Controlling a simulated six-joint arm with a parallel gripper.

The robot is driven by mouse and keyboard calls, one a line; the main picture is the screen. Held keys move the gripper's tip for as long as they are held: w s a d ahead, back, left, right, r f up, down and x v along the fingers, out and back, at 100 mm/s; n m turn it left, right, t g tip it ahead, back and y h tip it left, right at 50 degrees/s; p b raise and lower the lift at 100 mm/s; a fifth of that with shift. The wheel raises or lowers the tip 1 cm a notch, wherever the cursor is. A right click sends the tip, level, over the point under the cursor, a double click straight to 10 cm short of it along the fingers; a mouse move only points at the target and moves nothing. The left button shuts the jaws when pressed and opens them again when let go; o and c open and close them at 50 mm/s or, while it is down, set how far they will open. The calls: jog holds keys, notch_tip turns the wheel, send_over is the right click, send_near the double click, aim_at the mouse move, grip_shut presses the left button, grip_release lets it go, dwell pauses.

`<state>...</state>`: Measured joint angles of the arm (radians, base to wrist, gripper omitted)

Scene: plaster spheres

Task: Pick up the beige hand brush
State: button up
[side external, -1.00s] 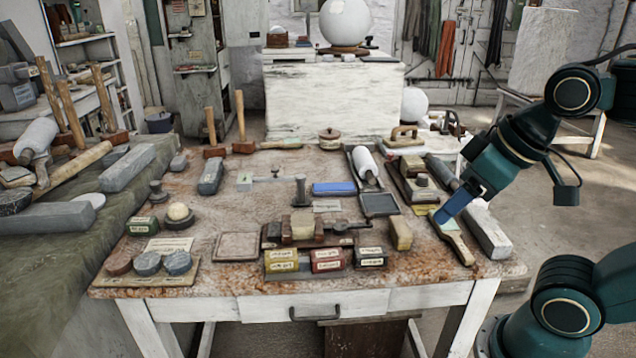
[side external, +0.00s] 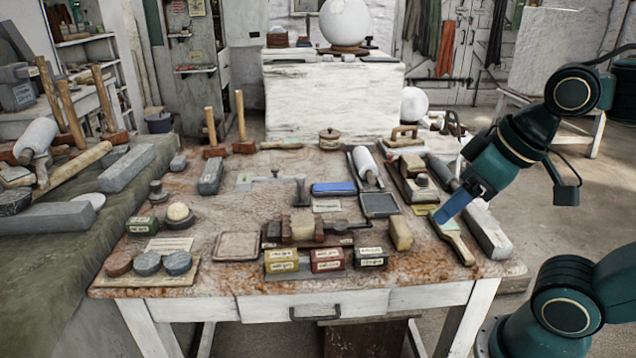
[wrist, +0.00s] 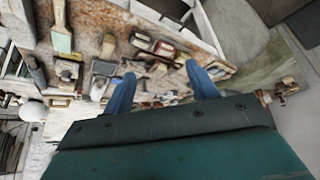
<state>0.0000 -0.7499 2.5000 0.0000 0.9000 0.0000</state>
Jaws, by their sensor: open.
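The beige hand brush (side external: 459,246) lies flat near the right front of the worktable, with a tan handle and a paler head. In the side view my gripper (side external: 440,218) overlaps its head, and the blue fingers point down and left. In the wrist view the brush (wrist: 61,32) is at the upper left, outside the space between the fingers. My gripper (wrist: 160,69) shows there with its two blue fingers spread apart and nothing held. The exact height of the fingers above the table is hard to tell.
A long grey stone (side external: 488,233) lies just right of the brush. A beige block (side external: 400,233) stands to its left, near small labelled boxes (side external: 327,260). A wooden tool (side external: 413,180) and a white roller (side external: 365,164) lie behind. The table's front edge is close.

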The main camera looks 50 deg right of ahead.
dwell(0.4)
jog(key=o, duration=0.9)
jog(key=w+d+f+m+g, duration=0.25)
jog(key=w+d+m, duration=0.55)
jog(key=w+m, duration=0.45)
jog(key=w+d+f+m+g, duration=0.1)
jog(key=d+f+m, duration=0.1)
jog(key=d+m, duration=0.2)
jog(key=w+d+f+m+g, duration=0.1)
jog(key=w+d+f+m, duration=0.1)
jog(key=d+f+m, duration=0.1)
jog(key=w+d+f+m+g, duration=0.1)
jog(key=d+f+m, duration=0.2)
jog(key=d+m, duration=0.2)
jog(key=shift+w+f+m, duration=0.15)
jog(key=shift+m, duration=0.5)
jog(key=shift+w+f+m, duration=0.1)
jog(key=shift+m, duration=0.5)
jog(key=shift+f, duration=0.1)
